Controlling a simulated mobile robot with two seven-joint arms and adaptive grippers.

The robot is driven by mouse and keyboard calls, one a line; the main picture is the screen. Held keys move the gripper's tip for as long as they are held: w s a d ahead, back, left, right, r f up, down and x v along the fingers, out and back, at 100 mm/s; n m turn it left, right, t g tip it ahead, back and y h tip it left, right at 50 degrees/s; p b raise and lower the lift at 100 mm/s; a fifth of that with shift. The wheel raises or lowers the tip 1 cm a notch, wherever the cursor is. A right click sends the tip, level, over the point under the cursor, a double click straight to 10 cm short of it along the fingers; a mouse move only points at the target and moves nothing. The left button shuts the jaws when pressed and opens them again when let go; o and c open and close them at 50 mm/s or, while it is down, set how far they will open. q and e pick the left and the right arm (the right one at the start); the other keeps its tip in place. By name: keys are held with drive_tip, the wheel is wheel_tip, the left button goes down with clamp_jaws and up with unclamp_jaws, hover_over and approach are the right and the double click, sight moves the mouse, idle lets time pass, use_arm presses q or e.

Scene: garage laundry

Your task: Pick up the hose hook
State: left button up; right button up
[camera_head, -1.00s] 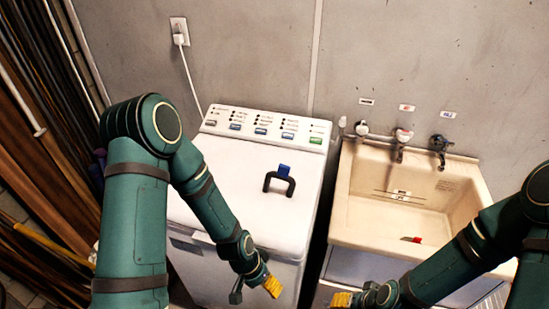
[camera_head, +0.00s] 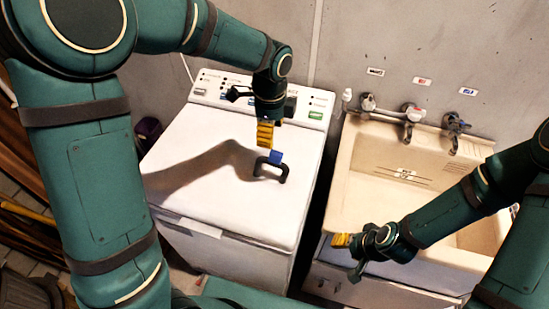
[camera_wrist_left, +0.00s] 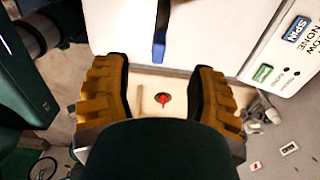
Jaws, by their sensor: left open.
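The hose hook (camera_head: 283,172), a dark U-shaped piece with a blue tab, lies on the white lid of the washing machine. In the left wrist view its blue part (camera_wrist_left: 159,45) and a bit of its dark part show at the top centre, ahead of the gap between the fingers. My left gripper (camera_head: 265,134), with yellow fingers, is just above and behind the hook in the head view. In the left wrist view its fingers (camera_wrist_left: 158,92) are spread with nothing between them. My right gripper (camera_head: 342,240) is in front of the sink; its fingers are too small to judge.
The washing machine (camera_head: 190,140) has a control panel along its back. A cream sink (camera_head: 345,195) with several taps stands to its right, across a narrow dark gap. The grey wall (camera_head: 420,35) is close behind both. Much of the lid is clear.

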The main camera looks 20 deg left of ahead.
sight(272, 160)
use_arm(q)
wheel_tip(272, 160, down, 13)
drive_tip(key=shift+d+r, duration=0.1)
drive_tip(key=shift+r, duration=0.05)
clamp_jaws()
idle(0.5)
